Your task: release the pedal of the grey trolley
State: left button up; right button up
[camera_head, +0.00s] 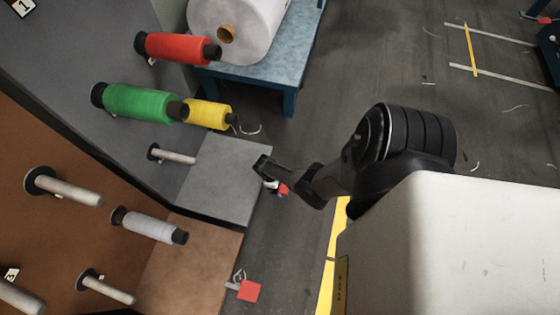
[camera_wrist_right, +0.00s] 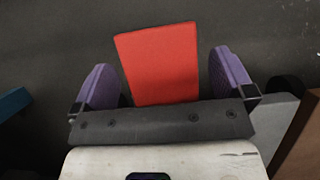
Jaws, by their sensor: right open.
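The grey trolley (camera_head: 75,55) stands at the upper left, with a flat grey base plate (camera_head: 232,170). Its red pedal (camera_head: 284,190) sits low beside the plate's right edge, partly hidden by my right gripper (camera_head: 273,181). In the right wrist view the red pedal (camera_wrist_right: 160,65) appears between the two purple fingers of my right gripper (camera_wrist_right: 166,80). The fingers are open, with a gap on each side of the pedal. I cannot tell the height between fingertips and pedal. My left gripper is not in view.
Red, green (camera_head: 140,103) and yellow spools stick out from the grey trolley. A brown trolley (camera_head: 60,220) with its own red pedal (camera_head: 249,291) stands nearer. A blue table (camera_head: 275,75) bears a large white roll. Dark floor (camera_head: 385,65) is open to the right.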

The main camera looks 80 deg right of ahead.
jog(key=p+v, duration=0.9)
jog(key=v, duration=0.4)
jog(key=shift+w+r, duration=0.15)
jog(key=shift+r, duration=0.25)
